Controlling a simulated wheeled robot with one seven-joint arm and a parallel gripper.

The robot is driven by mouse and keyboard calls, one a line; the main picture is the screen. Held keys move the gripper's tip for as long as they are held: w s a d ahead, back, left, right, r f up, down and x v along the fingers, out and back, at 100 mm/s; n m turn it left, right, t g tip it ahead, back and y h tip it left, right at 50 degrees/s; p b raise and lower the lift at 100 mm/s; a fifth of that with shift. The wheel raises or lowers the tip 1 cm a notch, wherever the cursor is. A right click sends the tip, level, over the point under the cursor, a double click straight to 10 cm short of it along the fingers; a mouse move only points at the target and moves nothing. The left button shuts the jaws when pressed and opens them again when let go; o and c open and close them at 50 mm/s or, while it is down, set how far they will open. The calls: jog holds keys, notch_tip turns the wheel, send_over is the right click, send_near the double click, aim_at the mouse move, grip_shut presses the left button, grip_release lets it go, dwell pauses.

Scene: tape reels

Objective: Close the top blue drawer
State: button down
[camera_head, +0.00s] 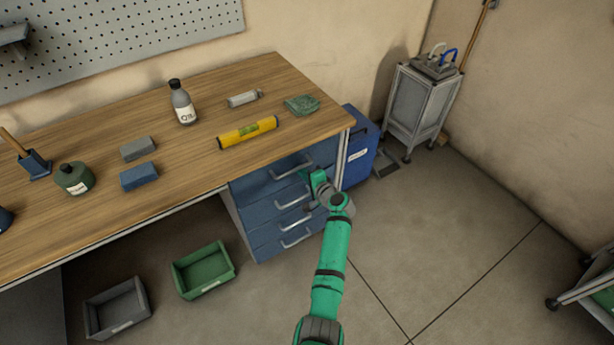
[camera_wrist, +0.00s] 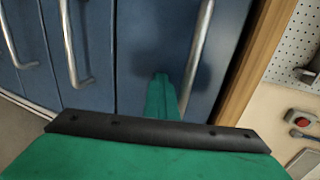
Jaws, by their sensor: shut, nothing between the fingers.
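The top blue drawer (camera_head: 262,182) is the uppermost in the drawer unit under the right end of the workbench. Its front looks about in line with the fronts below, and no clear gap shows. In the wrist view the top drawer front (camera_wrist: 143,45) stands beside the wooden bench edge, with its metal handle (camera_wrist: 199,50) on it. My green gripper (camera_head: 312,176) is at the right part of the top drawer front. It is shut and empty; its tips (camera_wrist: 160,82) are close to the front, beside the handle. I cannot tell whether they touch.
Lower drawers with handles (camera_head: 296,240) sit below. The wooden bench top (camera_head: 180,160) carries a bottle, blocks and a yellow level. A blue container (camera_head: 360,155) stands right of the unit. Green (camera_head: 204,272) and grey bins lie on the floor.

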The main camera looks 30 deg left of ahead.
jog(key=f+v, duration=0.1)
jog(key=v, duration=1.3)
jog(key=s+d+f+t+h, duration=0.2)
jog(key=s+d+f+h, duration=0.2)
jog(key=s+d+f, duration=0.5)
jog(key=s+d+f+t+h, duration=0.2)
jog(key=s+d+f+h, duration=0.2)
jog(key=s+d, duration=0.45)
jog(key=s+d+r+t+h, duration=0.15)
jog(key=s+d, duration=0.35)
jog(key=s, duration=0.7)
jog(key=s+d+r+n+t+h, duration=0.3)
jog(key=s+d+r+n, duration=0.1)
jog(key=s+r, duration=1.2)
notch_tip(320, 180, up, 4)
jog(key=shift+s+f+n, duration=0.2)
jog(key=shift+s+n, duration=0.1)
jog(key=shift+n, duration=0.6)
